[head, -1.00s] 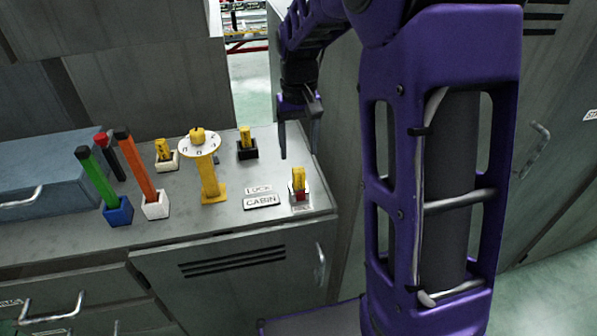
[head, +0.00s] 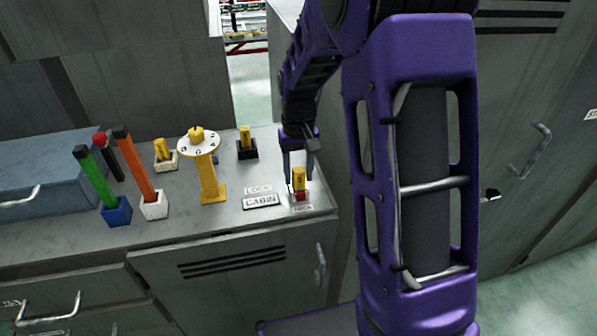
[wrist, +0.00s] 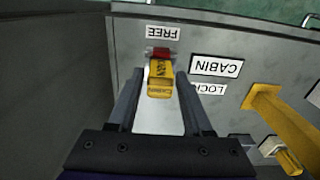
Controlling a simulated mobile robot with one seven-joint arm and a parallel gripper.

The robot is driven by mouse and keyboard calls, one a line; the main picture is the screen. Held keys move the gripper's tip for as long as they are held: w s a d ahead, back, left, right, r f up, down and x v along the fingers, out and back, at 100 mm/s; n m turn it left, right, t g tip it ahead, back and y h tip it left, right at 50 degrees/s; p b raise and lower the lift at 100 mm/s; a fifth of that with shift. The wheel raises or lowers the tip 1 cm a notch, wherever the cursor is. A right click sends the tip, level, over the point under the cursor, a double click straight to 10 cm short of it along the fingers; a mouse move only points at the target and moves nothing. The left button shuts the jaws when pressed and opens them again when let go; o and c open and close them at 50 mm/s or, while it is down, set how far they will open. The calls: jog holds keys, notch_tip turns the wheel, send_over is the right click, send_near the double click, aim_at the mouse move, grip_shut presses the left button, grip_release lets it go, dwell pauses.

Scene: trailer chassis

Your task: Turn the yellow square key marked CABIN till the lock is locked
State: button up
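The yellow square key (head: 298,178) stands upright in a red-topped lock near the right front corner of the counter. It also shows in the wrist view (wrist: 160,80), with lettering on its face. A CABIN plate (head: 261,200) and a LOCK label (head: 257,188) lie to its left in the head view. A FREE label (wrist: 163,32) lies beyond the key in the wrist view. My gripper (wrist: 158,78) is open, with one finger on each side of the key and a visible gap around it. The head view shows my gripper (head: 298,172) just behind the key.
A yellow post with a round white dial (head: 198,143) stands left of the key. Other yellow keys stand in a black holder (head: 246,152) and a white holder (head: 165,160). Green and orange sticks (head: 138,165) stand farther left, near a blue-grey case (head: 40,175).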

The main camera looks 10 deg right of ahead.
grip_shut()
jog(key=shift+m, duration=1.8)
jog(key=shift+r+p, duration=0.1)
jog(key=shift+p, duration=0.2)
jog(key=shift+m+p, duration=0.3)
jog(key=shift+m, duration=1.4)
jog(key=m+p, duration=0.1)
jog(key=m, duration=0.2)
jog(key=shift+o, duration=1.9)
grip_release()
